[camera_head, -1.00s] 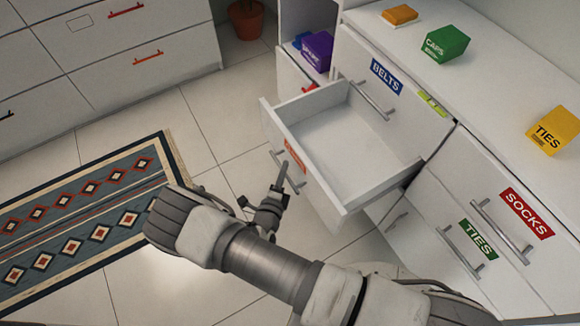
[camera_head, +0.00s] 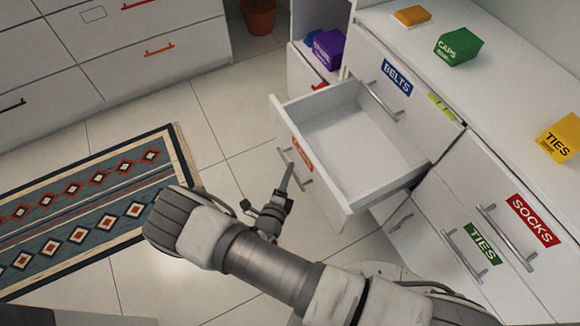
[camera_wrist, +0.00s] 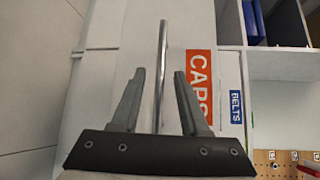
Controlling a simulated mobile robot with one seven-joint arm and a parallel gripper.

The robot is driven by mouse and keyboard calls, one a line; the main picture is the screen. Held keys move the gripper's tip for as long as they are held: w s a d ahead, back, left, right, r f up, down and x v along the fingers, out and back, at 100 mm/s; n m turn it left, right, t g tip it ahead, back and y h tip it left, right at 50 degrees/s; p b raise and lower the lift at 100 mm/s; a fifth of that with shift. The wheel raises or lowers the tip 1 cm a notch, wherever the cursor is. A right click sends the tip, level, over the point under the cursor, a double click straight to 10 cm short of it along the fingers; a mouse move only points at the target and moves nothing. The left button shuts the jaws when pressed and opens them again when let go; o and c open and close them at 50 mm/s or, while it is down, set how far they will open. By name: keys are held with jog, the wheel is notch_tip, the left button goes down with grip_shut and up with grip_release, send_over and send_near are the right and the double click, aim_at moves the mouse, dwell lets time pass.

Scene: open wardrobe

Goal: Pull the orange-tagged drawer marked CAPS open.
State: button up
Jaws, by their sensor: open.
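The CAPS drawer (camera_head: 345,130) is pulled well out of the white cabinet, and its empty inside shows in the head view. Its orange tag (camera_head: 302,153) is on the front, seen at a steep angle; the wrist view shows the CAPS tag (camera_wrist: 200,75) clearly, turned sideways. My gripper (camera_head: 289,172) is at the drawer front, by the metal bar handle (camera_head: 305,180). In the wrist view my gripper (camera_wrist: 160,73) is open, with one finger on each side of the handle (camera_wrist: 161,50). Gaps show between the fingers and the bar, so contact is not visible.
Boxes, including a green CAPS box (camera_head: 457,47), stand on top. Floor beside a patterned rug (camera_head: 90,215) is clear.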

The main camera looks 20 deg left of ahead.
jog(key=s+d+r+p, duration=0.2)
jog(key=s, duration=1.2)
jog(key=shift+s, duration=0.25)
jog(key=shift+r, duration=0.15)
jog(key=w+d+r+m+g+h, duration=0.2)
jog(key=w+r+m+h, duration=0.3)
jog(key=r+m, duration=0.3)
jog(key=w+d+r+m+g+h, duration=0.2)
jog(key=w+d+r+m+h, duration=0.1)
jog(key=w+r+m+h, duration=0.3)
jog(key=w+d+r+m+g, duration=0.3)
jog(key=d+r+m+g, duration=0.5)
jog(key=d+r+m, duration=0.5)
jog(key=s+d+r+m+t+y, duration=0.1)
jog(key=s+d+r+m+y, duration=0.2)
jog(key=d+r+m, duration=0.35)
jog(key=s+d+r+m+y, duration=0.3)
jog(key=r+m, duration=0.4)
jog(key=m, duration=0.5)
jog(key=s+d+r+m+t+y, duration=0.1)
jog(key=s+d+r+m+y, duration=0.25)
jog(key=r+m, duration=0.4)
notch_tip(320, 180, up, 15)
jog(key=p, duration=1.6)
jog(key=shift+w+d+m+g+h+p, duration=0.25)
jog(key=shift+w+m+g+h+p, duration=0.1)
jog(key=shift+w+m+p, duration=0.1)
